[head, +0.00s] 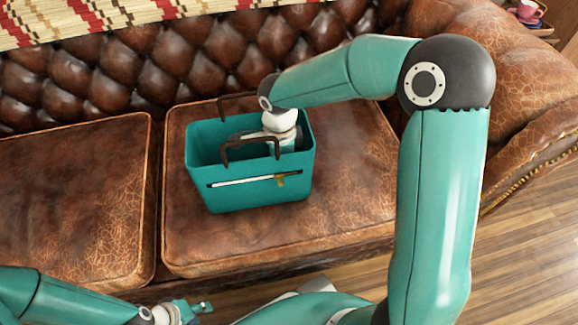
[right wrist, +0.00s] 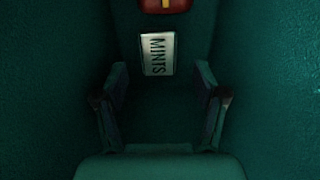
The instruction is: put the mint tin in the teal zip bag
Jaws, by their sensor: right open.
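The teal zip bag (head: 240,199) stands upright and open at the top on the sofa's right seat cushion, with brown handles and a zip on its front. My right arm reaches down into it, and the bag's front wall hides that gripper in the head view. In the right wrist view my right gripper (right wrist: 160,82) is open inside the bag, with nothing between its fingers. The mint tin (right wrist: 158,54), pale with the word MINTS, lies in the bag just beyond the fingertips. My left gripper (head: 204,306) is low at the front edge; its jaw state is unclear.
A red thing with a yellow mark (right wrist: 165,4) is in the bag beyond the tin, cut off by the frame. The left seat cushion (head: 70,200) is clear. The tufted sofa back (head: 160,65) rises behind the bag. Wooden floor (head: 530,260) shows at right.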

